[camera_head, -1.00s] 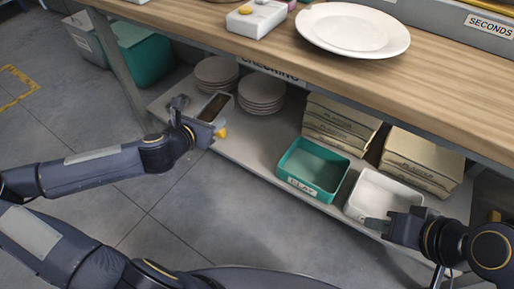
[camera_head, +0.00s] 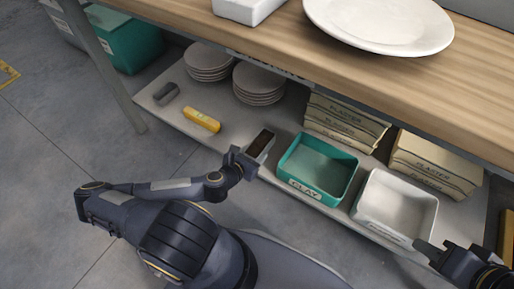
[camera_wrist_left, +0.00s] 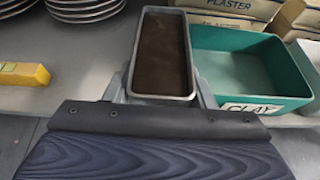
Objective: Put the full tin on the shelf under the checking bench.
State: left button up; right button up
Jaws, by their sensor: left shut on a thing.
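The full tin (camera_head: 262,143) is a narrow grey rectangular tin with a dark brown fill. My left gripper (camera_head: 248,158) is shut on its near end; the wrist view shows the tin (camera_wrist_left: 163,55) between the two fingers (camera_wrist_left: 160,98). The tin is upright, at the front part of the shelf (camera_head: 222,138) under the bench, just left of the green tray labelled CLAY (camera_head: 343,189). I cannot tell whether its base touches the shelf. My right gripper (camera_head: 428,250) is at the front right corner of the white tray (camera_head: 385,229), and its jaws are unclear.
The shelf also holds two plate stacks (camera_head: 258,82), a yellow block (camera_head: 202,119), a grey cylinder (camera_head: 166,94) and stacked PLASTER packs (camera_head: 345,118). The wooden bench top (camera_head: 290,45) overhangs it. Bare shelf lies left of the tin.

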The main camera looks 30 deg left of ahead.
pick_arm(q)
jog(key=shift+s+d+f, duration=0.45)
jog(key=shift+f, duration=0.2)
jog(key=shift+w+f+b, duration=0.1)
jog(key=shift+f+b, duration=0.2)
jog(key=w+a+f+b, duration=0.2)
jog(key=w+f, duration=0.1)
jog(key=w+a+f+b, duration=0.2)
jog(key=w+a+f, duration=0.1)
jog(key=w, duration=0.1)
jog(key=w+a+f+b, duration=0.2)
jog(key=w+f, duration=0.1)
jog(key=shift+w+a, duration=0.2)
jog(key=shift+w, duration=0.05)
jog(key=f, duration=0.1)
jog(key=f+b, duration=0.2)
jog(key=shift+w+a+f, duration=0.15)
jog(key=shift+w+f, duration=0.1)
jog(key=shift+f, duration=0.1)
jog(key=shift+r, duration=0.1)
jog(key=o, duration=1.2)
